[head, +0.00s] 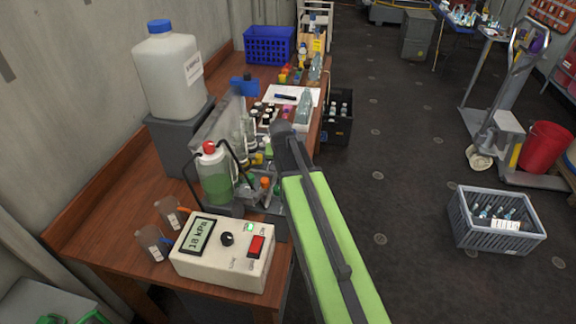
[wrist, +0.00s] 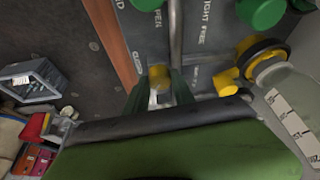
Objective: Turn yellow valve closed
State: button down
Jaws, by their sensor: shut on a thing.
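In the wrist view, a yellow valve knob (wrist: 158,76) sits on a grey panel (wrist: 205,50) with white lettering. My gripper (wrist: 159,92) is shut on this knob, with a dark green finger on each side. The fingers and the knob's lower part overlap, so its exact angle is hard to tell. Another yellow fitting (wrist: 228,82) lies to the right, beside a clear graduated vessel (wrist: 290,105) with a yellow collar. In the head view, my green arm reaches to the bench, and the gripper is not clearly distinguishable there.
In the head view, a bottle of green liquid (head: 216,180) and a pressure box (head: 222,248) reading 18 kPa stand on the wooden bench (head: 100,215). Floor at right is partly clear.

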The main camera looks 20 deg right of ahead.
jog(key=m+h, duration=0.1)
jog(key=m, duration=0.1)
jog(key=m+g, duration=0.1)
jog(key=m, duration=0.2)
jog(key=shift+w+m+h, duration=0.15)
jog(key=shift+m+h, duration=0.15)
jog(key=shift+h, duration=0.1)
jog(key=shift+m+g+h, duration=0.4)
jog(key=shift+m+g, duration=0.7)
jog(key=shift+m, duration=1.2)
jog(key=c, duration=1.1)
grip_release()
jog(key=shift+o, duration=0.2)
jog(key=shift+a, duration=0.1)
